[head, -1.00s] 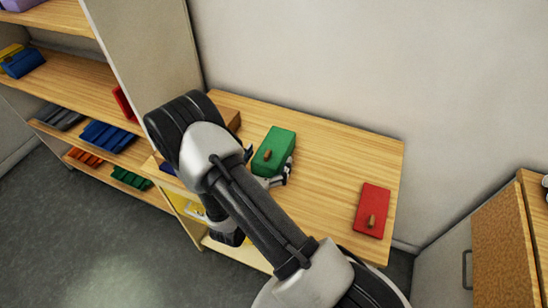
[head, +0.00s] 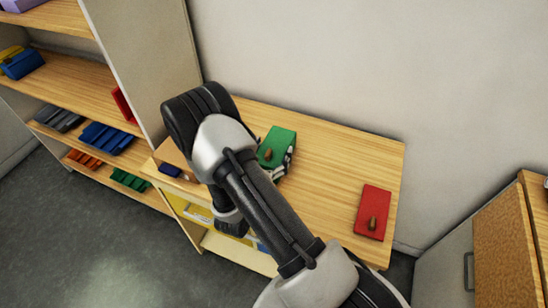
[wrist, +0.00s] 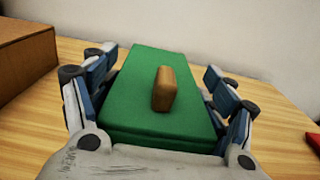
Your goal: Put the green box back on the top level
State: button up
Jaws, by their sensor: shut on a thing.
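The green box (head: 280,141) with a wooden knob on its lid is at the wooden table top, near the wall. In the wrist view the green box (wrist: 140,85) lies between both fingers of my gripper (wrist: 160,105), which is shut on it. In the head view my gripper (head: 285,160) shows at the box's right side, and my arm hides part of the box. I cannot tell whether the box touches the table.
A red box (head: 373,207) with a knob lies at the table's right end. A brown box (wrist: 25,58) stands left of the green box. Shelves (head: 75,78) with coloured boxes and slotted pieces stand at the left. The table (head: 325,180) is clear between the green and red boxes.

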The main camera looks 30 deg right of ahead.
jog(key=c, duration=0.7)
